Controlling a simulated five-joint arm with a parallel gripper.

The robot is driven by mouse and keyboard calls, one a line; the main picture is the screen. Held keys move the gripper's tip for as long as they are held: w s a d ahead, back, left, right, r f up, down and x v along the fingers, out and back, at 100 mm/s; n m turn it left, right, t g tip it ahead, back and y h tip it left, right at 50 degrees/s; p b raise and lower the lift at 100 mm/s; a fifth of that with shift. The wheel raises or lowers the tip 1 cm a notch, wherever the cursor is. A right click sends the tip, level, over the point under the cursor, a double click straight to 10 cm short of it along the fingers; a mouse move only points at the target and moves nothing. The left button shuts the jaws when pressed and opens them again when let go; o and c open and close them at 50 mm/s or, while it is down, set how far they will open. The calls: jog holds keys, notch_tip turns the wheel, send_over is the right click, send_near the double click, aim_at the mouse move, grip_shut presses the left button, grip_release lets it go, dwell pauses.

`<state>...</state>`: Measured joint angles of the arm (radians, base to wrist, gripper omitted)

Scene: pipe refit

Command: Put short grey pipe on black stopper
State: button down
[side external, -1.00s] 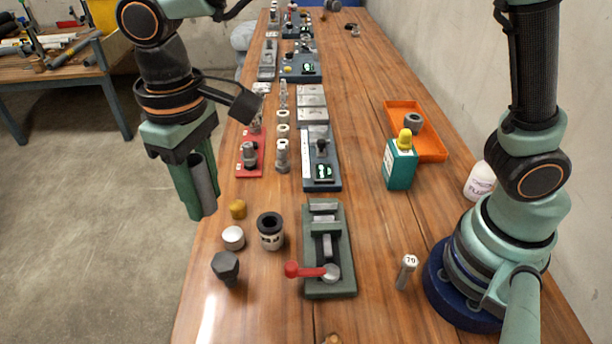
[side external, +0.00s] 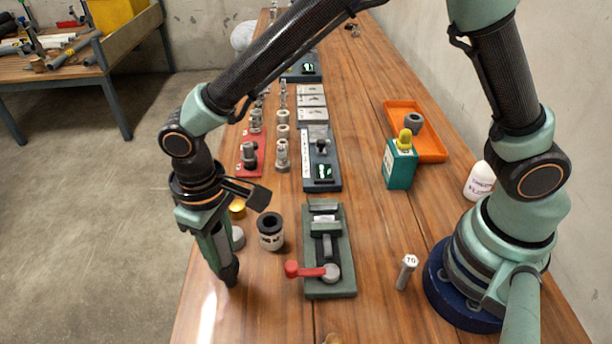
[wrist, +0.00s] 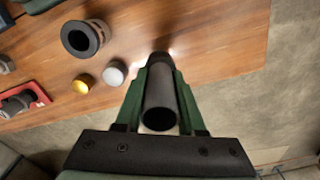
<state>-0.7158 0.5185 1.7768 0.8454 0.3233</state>
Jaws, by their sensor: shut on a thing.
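My gripper (side external: 222,258) is shut on the short grey pipe (wrist: 159,103). The pipe stands lengthwise between the green jaws, with its open end toward the wrist camera. The black stopper (side external: 231,277) is on the wooden table near its front left edge, directly below the jaw tips. In the wrist view the stopper (wrist: 160,57) shows as a dark shape just past the pipe's far end, in line with it. The jaws hide most of the pipe in the side view. I cannot tell whether pipe and stopper touch.
A green vise with a red handle (side external: 305,270) is to the right. A grey piece marked 70 (side external: 407,272) stands farther right.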

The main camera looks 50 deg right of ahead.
jog(key=c, duration=0.5)
grip_release()
jog(key=shift+f, duration=0.1)
notch_tip(320, 180, up, 12)
jog(key=shift+d+r, duration=0.1)
jog(key=shift+r, duration=0.05)
jog(key=w+d+r+m+t+y, duration=0.1)
jog(key=d+r, duration=0.2)
jog(key=d, duration=0.4)
jog(key=d+r+m+t, duration=0.1)
jog(key=d+r, duration=0.1)
jog(key=d, duration=0.4)
jog(key=s+d+m+t, duration=0.1)
jog(key=d, duration=0.4)
jog(key=s+d+t, duration=0.1)
jog(key=s+d, duration=0.1)
jog(key=d, duration=0.3)
jog(key=s+d+m+t+h, duration=0.1)
jog(key=s+d, duration=0.1)
jog(key=d, duration=0.3)
jog(key=shift+d+m+t, duration=0.1)
jog(key=shift+m+t, duration=0.2)
